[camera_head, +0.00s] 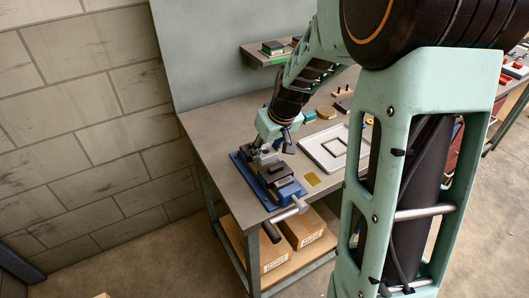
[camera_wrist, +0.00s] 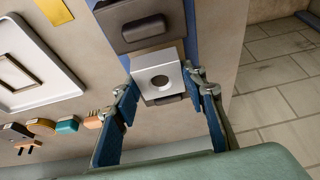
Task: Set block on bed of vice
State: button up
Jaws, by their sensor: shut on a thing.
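A silver-grey metal block (camera_wrist: 156,71) with a round hole in its face is between the two fingertips of my gripper (camera_wrist: 161,79) in the wrist view. My gripper is shut on its sides. In the head view my gripper (camera_head: 266,146) is over the far end of the vice, and it partly hides the block. The vice (camera_head: 267,183) has a blue base and dark jaws and stands at the table's near left edge. In the wrist view one dark jaw (camera_wrist: 138,27) shows beyond the block. I cannot tell whether the block touches the bed.
A white tray (camera_wrist: 71,88) with a dark outline lies beside the vice. A yellow plate (camera_head: 312,179) lies nearby. Several small items stand farther back on the table (camera_head: 221,137). The vice's handle (camera_head: 292,210) sticks out past the front edge. A shelf (camera_head: 262,59) is behind.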

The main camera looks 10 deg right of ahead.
aim_at(268, 154)
jog(key=shift+f, duration=1.5)
jog(key=shift+f+b, duration=0.2)
jog(key=shift+b, duration=0.1)
jog(key=o, duration=1.4)
jog(key=shift+r, duration=0.1)
jog(key=shift+r+p, duration=0.25)
jog(key=shift+p, duration=0.1)
jog(key=v, duration=1.1)
jog(key=shift+r, duration=0.4)
